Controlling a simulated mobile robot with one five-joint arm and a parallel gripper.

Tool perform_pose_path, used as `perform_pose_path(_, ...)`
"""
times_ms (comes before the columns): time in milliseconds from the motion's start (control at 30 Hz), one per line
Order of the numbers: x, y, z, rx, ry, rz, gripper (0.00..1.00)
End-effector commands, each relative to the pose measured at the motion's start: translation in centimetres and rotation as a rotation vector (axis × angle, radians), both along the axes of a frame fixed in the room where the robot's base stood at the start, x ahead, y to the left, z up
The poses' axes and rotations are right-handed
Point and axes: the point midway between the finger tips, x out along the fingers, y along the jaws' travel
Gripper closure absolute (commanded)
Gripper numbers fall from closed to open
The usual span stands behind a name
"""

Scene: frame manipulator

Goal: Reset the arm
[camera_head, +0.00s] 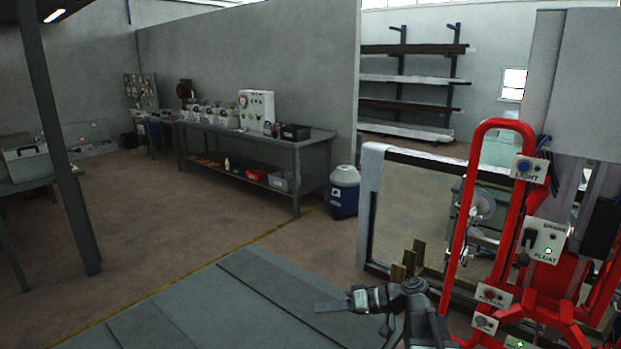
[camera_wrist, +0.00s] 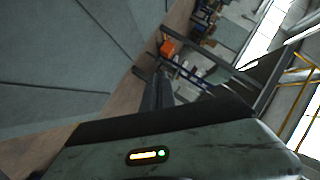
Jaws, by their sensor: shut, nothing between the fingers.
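My arm (camera_head: 410,295) reaches in from the bottom of the head view, right of centre. My gripper (camera_head: 325,306) points left over the grey floor plates, shut and empty. In the wrist view the dark fingers of my gripper (camera_wrist: 156,82) lie together in the middle of the picture, with nothing between them. The view there is strongly tilted.
A red tubular frame with control boxes (camera_head: 550,243) stands close at the right. A pale-edged panel frame (camera_head: 369,205) is behind my arm. A workbench (camera_head: 310,150), a blue bin (camera_head: 345,190) and a dark post (camera_head: 62,150) stand farther off. The floor at left is open.

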Motion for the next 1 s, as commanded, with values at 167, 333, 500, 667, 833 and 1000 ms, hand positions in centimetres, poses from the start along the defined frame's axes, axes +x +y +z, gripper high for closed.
perform_pose_path(167, -6.8, 0.5, -9.2, -0.554, 0.256, 0.016, 1.00)
perform_pose_path(333, -9.2, -9.0, -13.6, -0.967, 0.429, -0.206, 1.00)
perform_pose_path(500, -9.6, -13.0, -13.9, -1.104, 0.531, -0.397, 1.00)
perform_pose_path(667, -9.6, -12.8, -13.9, -1.094, 0.549, -0.422, 1.00)
perform_pose_path(833, -9.6, -12.8, -13.9, -1.093, 0.548, -0.420, 1.00)
perform_pose_path(1000, -9.6, -12.8, -13.9, -1.092, 0.548, -0.419, 1.00)
